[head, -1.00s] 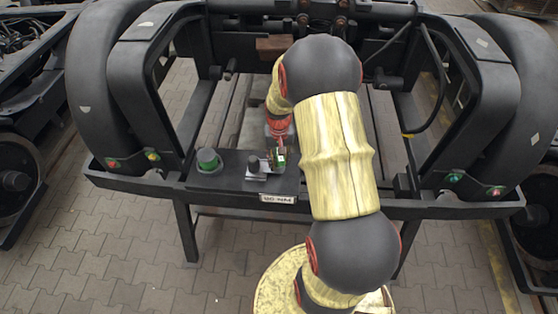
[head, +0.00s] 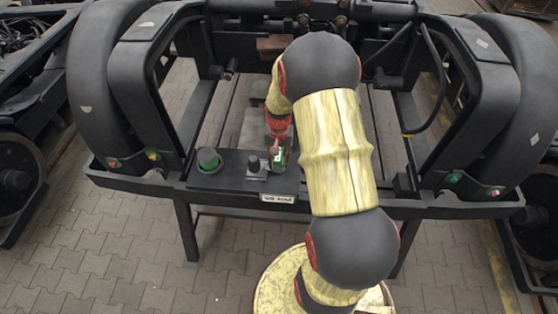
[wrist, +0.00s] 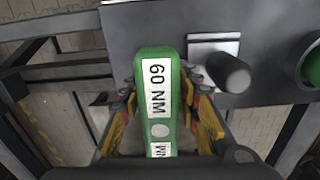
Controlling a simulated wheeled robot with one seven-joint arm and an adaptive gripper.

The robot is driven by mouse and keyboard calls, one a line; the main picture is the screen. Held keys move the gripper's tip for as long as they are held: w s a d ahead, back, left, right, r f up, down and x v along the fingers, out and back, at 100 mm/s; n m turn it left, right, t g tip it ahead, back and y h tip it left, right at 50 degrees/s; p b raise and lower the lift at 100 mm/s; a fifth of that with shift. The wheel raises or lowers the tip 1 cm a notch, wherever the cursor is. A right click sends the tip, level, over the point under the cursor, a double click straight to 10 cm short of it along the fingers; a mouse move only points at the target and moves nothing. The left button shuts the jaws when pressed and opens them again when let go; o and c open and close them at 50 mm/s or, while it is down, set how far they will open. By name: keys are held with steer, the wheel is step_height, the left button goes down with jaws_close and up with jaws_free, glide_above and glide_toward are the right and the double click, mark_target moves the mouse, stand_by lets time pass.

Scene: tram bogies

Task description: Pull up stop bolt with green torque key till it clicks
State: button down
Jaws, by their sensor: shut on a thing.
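My gripper (wrist: 165,105) is shut on the green torque key (wrist: 143,70), whose white label reads 60 NM. The key shows between the yellow finger pads in the wrist view. In the head view my gripper (head: 277,153) and the key (head: 278,158) are over the right part of the dark front plate, partly hidden by my arm. A dark cylindrical peg (wrist: 232,73) stands on a small pale square plate, beside the key and apart from it. The peg also shows in the head view (head: 253,163). I cannot tell which part is the stop bolt.
A green round cap (head: 208,158) sits at the left of the dark front plate (head: 228,180). A white label (head: 279,198) is on its front edge. Thick curved black frame arms (head: 92,90) rise at both sides. Open gaps lie behind the plate.

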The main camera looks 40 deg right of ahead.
steer(key=shift+m, duration=0.8)
steer(key=shift+r+p, duration=2.15)
steer(key=shift+r, duration=0.95)
